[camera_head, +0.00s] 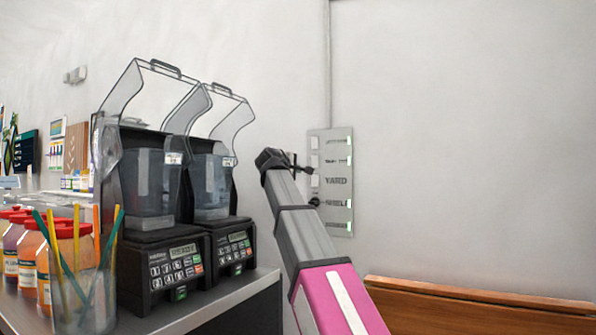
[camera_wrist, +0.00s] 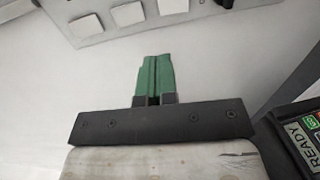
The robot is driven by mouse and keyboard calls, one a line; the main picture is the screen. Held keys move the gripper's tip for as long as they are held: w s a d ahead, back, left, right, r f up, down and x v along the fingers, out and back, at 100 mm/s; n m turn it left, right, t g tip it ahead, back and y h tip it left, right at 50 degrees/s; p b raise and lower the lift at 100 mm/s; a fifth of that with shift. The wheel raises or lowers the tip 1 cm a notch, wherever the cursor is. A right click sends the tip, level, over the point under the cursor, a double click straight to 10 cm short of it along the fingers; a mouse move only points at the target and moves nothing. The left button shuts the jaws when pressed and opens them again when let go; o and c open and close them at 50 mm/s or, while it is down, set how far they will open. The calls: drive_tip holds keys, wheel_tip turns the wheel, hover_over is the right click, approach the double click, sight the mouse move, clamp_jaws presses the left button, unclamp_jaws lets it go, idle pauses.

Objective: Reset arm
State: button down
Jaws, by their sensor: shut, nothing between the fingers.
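My arm rises from the lower middle of the head view, with a pink section below and grey sections above. Its dark end is in front of the wall panel, and the fingers are too small to make out there. In the wrist view my gripper (camera_wrist: 155,62) shows two green fingers side by side, pressed together with nothing between them. They point toward the white wall, below the wall panel's white switches (camera_wrist: 127,14).
Two blenders with clear hoods (camera_head: 150,190) (camera_head: 212,185) stand on the counter (camera_head: 245,287) at left. A straw cup (camera_head: 85,300) and red-capped bottles (camera_head: 42,262) stand nearer. A wooden ledge (camera_head: 480,308) is at right.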

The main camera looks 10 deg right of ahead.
idle(0.4)
drive_tip(key=s+d+f+m+g+y, duration=0.1)
drive_tip(key=d+f+g+y, duration=0.1)
drive_tip(key=f, duration=1.3)
drive_tip(key=s+d+f+m+g+y, duration=0.1)
drive_tip(key=f+m+g, duration=0.1)
drive_tip(key=f, duration=1.3)
drive_tip(key=s+d+f+m+g+y, duration=0.1)
drive_tip(key=d+f+g+y, duration=0.1)
drive_tip(key=f, duration=1.4)
drive_tip(key=s+f+m+g+y, duration=0.2)
drive_tip(key=s+f+m+g, duration=0.1)
drive_tip(key=s+f, duration=0.9)
drive_tip(key=s+d+f+m+g+y, duration=0.1)
drive_tip(key=s+f+m+g+y, duration=0.1)
drive_tip(key=s+f, duration=1)
wheel_tip(320, 180, down, 9)
drive_tip(key=shift+s+r+m+g+y, duration=0.2)
drive_tip(key=shift+s+m+g+y, duration=0.2)
drive_tip(key=shift+m+g, duration=0.65)
